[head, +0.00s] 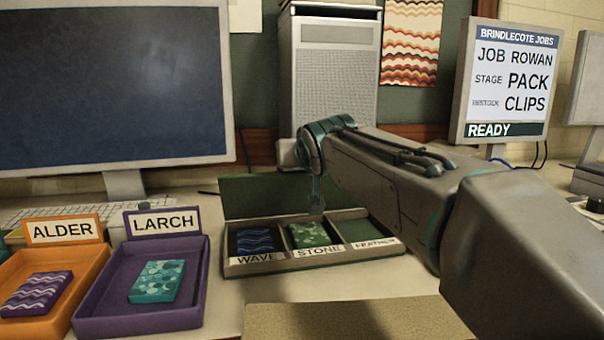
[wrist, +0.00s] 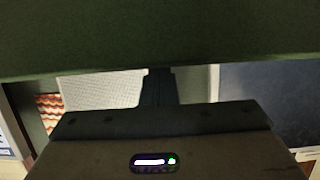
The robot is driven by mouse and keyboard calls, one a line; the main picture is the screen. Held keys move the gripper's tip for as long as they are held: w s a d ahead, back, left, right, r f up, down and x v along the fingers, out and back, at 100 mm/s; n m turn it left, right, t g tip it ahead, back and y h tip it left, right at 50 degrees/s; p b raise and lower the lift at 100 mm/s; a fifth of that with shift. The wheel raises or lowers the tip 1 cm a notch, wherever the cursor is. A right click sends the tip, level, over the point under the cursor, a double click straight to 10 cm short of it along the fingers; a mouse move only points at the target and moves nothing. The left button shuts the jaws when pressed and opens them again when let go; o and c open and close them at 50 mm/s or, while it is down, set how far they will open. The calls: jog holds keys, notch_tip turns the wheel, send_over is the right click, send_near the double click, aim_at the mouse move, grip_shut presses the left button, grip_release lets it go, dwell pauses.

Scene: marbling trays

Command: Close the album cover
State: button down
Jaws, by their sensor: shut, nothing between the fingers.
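The album (head: 290,265) lies open on the desk, with three compartments labelled WAVE, STONE and FEATHER. Its green cover (head: 250,195) stands raised along the back edge, partly hidden by my arm. A blue wavy piece lies in WAVE, a green patterned piece in STONE; FEATHER shows a bare green floor. In the wrist view, a broad dark green surface, apparently the cover (wrist: 160,35), spans the top, near my shut fingers (wrist: 157,88). I cannot tell whether they touch it.
An orange ALDER tray (head: 85,290) and a purple LARCH tray (head: 190,318) stand left of the album, each holding one patterned block. A monitor (head: 110,85) and keyboard (head: 60,212) are behind them. A tan mat (head: 350,320) lies in front.

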aim_at(302, 180)
jog(key=shift+s+d+f+t+b, duration=0.15)
jog(key=shift+s+f+t+b, duration=0.15)
jog(key=shift+s+f+b, duration=0.6)
jog(key=shift+s+d+f+b, duration=0.1)
jog(key=shift+s+f+b, duration=0.35)
jog(key=shift+s+b, duration=0.45)
jog(key=shift+s+d+f+b, duration=0.1)
jog(key=shift+s+f+b, duration=0.4)
jog(key=shift+b, duration=0.65)
